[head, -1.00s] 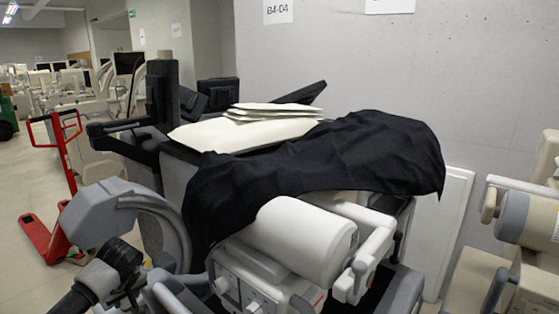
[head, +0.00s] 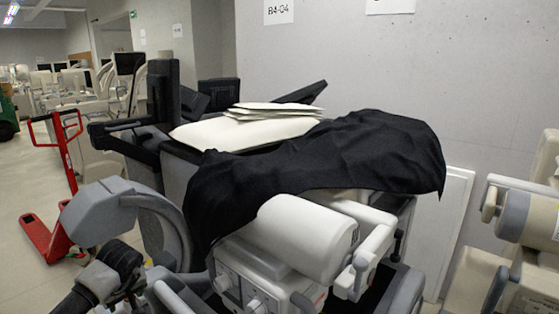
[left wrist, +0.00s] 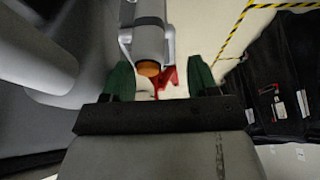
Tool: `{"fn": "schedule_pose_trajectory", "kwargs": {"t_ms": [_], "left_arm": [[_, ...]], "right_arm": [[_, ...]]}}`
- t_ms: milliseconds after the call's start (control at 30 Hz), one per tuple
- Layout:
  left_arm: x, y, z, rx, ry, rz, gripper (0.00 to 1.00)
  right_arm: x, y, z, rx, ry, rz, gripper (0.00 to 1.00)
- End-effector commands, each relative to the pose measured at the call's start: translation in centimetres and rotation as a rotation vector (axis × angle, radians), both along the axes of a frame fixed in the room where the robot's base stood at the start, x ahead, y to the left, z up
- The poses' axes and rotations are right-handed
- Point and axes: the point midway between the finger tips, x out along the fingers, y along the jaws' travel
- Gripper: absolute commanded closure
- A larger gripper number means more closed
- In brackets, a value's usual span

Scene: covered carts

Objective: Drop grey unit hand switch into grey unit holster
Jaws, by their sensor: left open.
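My left gripper (left wrist: 158,64) is open in the left wrist view, its two green fingers spread apart. Between and beyond them is a grey cylindrical part (left wrist: 148,38) with an orange-brown end. I cannot tell whether it is the hand switch or the holster, or whether a finger touches it. In the head view my left arm comes in at the lower left, beside a grey curved arm (head: 165,225) of the covered unit. The fingers are not clear there. I cannot make out the hand switch or holster in the head view. My right gripper is not in view.
A black cover (head: 320,160) drapes over the cart above a white cylinder (head: 300,238). Pale envelopes (head: 245,130) lie on top. A red pallet jack (head: 62,190) stands on the floor at left. Another beige unit (head: 525,220) is at right, and a grey wall (head: 400,70) behind.

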Motion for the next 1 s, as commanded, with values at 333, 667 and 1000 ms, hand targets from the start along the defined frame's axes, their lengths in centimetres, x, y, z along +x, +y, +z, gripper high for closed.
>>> {"fn": "schedule_pose_trajectory", "kwargs": {"t_ms": [333, 667, 1000], "left_arm": [[-0.5, -1.0, 2.5, -0.004, -0.015, -0.011, 0.34], [-2.4, -2.7, 8.2, -0.002, -0.009, -0.004, 0.34], [-3.1, -3.2, 10.0, -0.001, -0.003, 0.001, 0.34]], "right_arm": [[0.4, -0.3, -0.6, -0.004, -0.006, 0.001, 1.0], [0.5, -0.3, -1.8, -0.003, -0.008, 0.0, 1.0], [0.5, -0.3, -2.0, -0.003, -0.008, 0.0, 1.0]]}}
